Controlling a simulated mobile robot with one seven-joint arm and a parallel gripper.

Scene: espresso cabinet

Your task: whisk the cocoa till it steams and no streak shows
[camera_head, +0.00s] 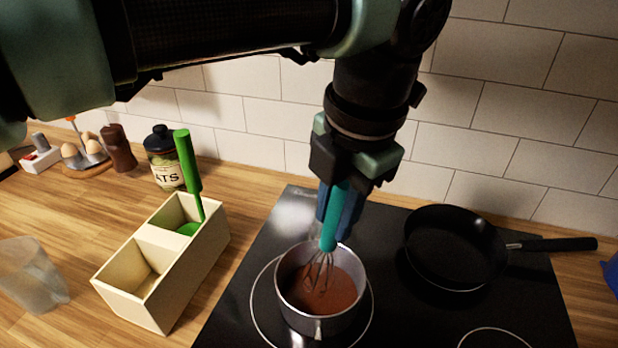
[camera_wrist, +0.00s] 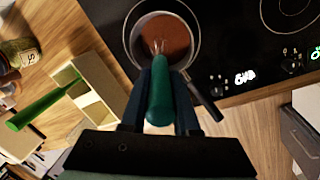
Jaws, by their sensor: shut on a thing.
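A metal pot (camera_head: 289,318) stands on the left ring of the black hob, with brown cocoa (camera_head: 340,291) in it. My gripper (camera_head: 335,213) is above the pot, shut on the teal handle of a whisk (camera_head: 329,232). The whisk's wire head is down inside the pot, in or at the cocoa. In the wrist view the whisk handle (camera_wrist: 161,98) lies between my fingers, with the cocoa (camera_wrist: 163,35) beyond it. I cannot make out steam, nor clear streaks on the cocoa's surface.
A black frying pan (camera_head: 452,247) sits on the hob (camera_head: 397,320) to the right. A cream two-part box (camera_head: 185,289) holding a green utensil (camera_head: 187,165) stands left, near a clear cup (camera_head: 32,275) and an oats jar (camera_head: 164,162). A tiled wall is behind.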

